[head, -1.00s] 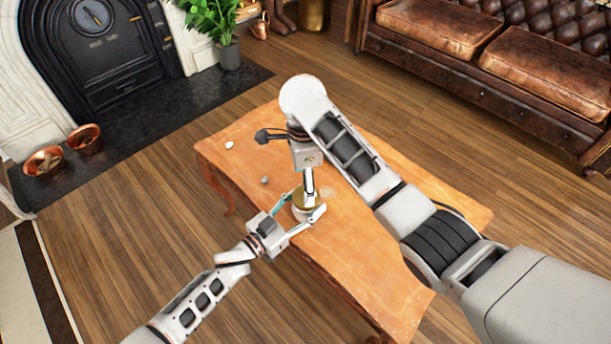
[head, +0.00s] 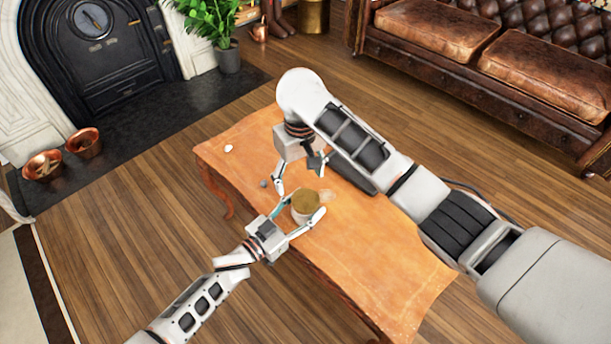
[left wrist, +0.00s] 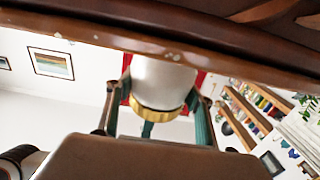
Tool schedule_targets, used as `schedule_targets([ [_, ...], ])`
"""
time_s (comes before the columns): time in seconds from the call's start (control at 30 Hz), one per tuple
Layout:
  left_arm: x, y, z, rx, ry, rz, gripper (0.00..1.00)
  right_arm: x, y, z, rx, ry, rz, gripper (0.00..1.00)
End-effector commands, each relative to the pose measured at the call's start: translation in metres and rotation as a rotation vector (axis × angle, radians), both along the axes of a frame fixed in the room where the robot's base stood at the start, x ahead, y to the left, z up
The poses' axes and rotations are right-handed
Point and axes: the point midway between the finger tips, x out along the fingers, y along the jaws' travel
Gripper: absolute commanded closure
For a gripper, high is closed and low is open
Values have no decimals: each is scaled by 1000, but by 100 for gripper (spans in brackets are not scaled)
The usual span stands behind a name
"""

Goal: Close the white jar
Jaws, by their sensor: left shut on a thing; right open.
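The white jar (head: 303,216) stands upright near the front edge of the wooden table (head: 375,240). A gold-brown lid (head: 306,202) covers its top; whether it is fully tight cannot be told. My left gripper (head: 304,208) is shut around the jar's sides, one finger on each side. In the left wrist view, which is upside down, the white jar (left wrist: 160,82) shows between the fingers with the gold lid (left wrist: 158,115) at its rim. My right gripper (head: 294,176) is open and empty, up and to the left of the lid, apart from it.
A small white object (head: 228,148) and a small grey one (head: 263,184) lie on the table's left part. A pale translucent thing (head: 327,195) is just right of the jar. The right part of the table is clear. A leather sofa (head: 480,50) stands behind.

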Motion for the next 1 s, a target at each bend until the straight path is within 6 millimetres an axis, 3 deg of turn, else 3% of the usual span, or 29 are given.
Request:
schedule_targets([
  [1.0, -1, -1, 0, -1, 1, -1, 100, -3, -7, 8, -54, -16, 1897, 32],
])
